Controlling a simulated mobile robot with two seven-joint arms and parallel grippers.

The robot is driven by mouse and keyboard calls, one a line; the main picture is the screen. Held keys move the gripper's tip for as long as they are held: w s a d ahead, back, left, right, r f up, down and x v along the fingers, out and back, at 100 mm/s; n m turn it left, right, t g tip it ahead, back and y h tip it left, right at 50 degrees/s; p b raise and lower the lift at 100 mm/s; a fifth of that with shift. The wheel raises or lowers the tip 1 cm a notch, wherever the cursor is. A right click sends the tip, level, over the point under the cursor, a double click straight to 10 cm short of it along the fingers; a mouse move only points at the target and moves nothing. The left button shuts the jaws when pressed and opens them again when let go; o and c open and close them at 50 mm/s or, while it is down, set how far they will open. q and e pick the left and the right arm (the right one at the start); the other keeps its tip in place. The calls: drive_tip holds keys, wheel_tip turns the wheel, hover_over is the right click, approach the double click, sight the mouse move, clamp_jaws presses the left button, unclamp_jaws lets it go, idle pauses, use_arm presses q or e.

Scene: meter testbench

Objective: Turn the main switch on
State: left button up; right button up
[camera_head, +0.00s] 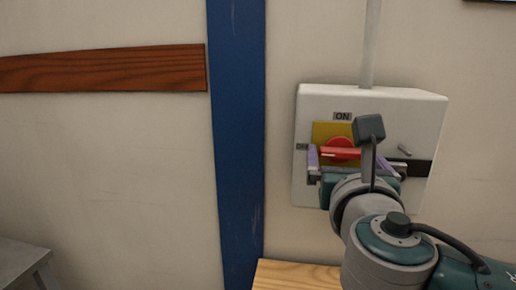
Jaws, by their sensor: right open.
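The main switch is a red rotary knob (341,147) on a yellow plate (323,131), set on a light grey box (420,108) on the wall. The red handle lies about level. An "ON" label (342,116) sits above the plate, and a second small label (302,147) is to its left. My right gripper (350,164) is in front of the knob, with its purple-tipped fingers apart on either side of it. The fingers are open; whether they touch the knob I cannot tell. My wrist hides the lower part of the plate. My left gripper is not in view.
A grey conduit (370,45) runs up from the box. A blue post (237,140) stands left of it, with a wooden wall rail (105,69) beyond. A wooden surface (296,275) lies below the box, and a grey table (20,262) is at lower left.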

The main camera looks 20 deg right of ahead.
drive_tip(key=shift+w+d, duration=0.2)
drive_tip(key=shift+w, duration=0.1)
drive_tip(key=c, duration=1.1)
